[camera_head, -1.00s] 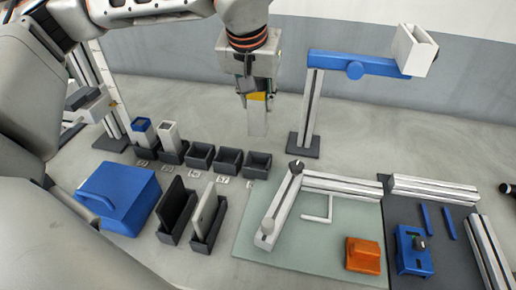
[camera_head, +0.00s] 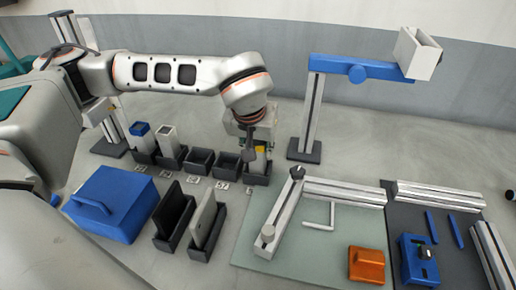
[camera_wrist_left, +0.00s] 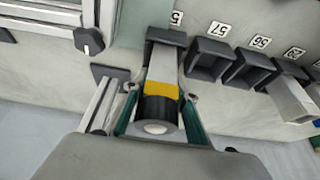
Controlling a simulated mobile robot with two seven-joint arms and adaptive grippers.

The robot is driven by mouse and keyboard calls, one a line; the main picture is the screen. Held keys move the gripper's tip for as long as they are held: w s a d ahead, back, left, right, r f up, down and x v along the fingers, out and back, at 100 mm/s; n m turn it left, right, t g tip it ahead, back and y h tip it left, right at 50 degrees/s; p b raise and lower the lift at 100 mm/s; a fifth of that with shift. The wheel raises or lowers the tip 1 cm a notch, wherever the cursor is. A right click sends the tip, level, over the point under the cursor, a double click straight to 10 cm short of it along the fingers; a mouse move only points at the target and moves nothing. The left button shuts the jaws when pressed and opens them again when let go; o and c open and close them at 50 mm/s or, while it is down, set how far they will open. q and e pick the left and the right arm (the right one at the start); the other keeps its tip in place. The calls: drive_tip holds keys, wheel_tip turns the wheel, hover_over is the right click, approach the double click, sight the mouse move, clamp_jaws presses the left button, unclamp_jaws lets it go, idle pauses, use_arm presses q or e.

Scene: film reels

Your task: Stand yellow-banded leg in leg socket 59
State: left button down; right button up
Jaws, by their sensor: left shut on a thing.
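The yellow-banded leg (camera_head: 261,161) is a pale grey square post with a yellow band near its top. It stands about upright at the rightmost dark socket (camera_head: 259,180), its lower end hidden behind the socket's front wall. My left gripper (camera_head: 256,149) is shut on the leg's upper part. In the left wrist view the leg (camera_wrist_left: 162,66) runs between the fingers (camera_wrist_left: 160,110), with its yellow band and black end near me. Its far end meets the dark socket (camera_wrist_left: 167,36); the depth cannot be told. That socket's label is only partly readable. My right gripper is not in view.
Two sockets further left hold a blue-topped leg (camera_head: 140,134) and a white-topped leg (camera_head: 168,138); the two between (camera_head: 199,160) are empty. A post with a blue arm (camera_head: 312,110) stands close right. A blue box (camera_head: 110,205) and a green mat (camera_head: 290,255) lie in front.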

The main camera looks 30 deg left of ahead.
use_arm(q)
drive_tip(key=shift+r, duration=0.1)
drive_tip(key=c, duration=1.6)
unclamp_jaws()
drive_tip(key=p+v, duration=0.1)
drive_tip(key=v, duration=1.1)
drive_tip(key=shift+s+d, duration=0.1)
drive_tip(key=shift+s, duration=0.05)
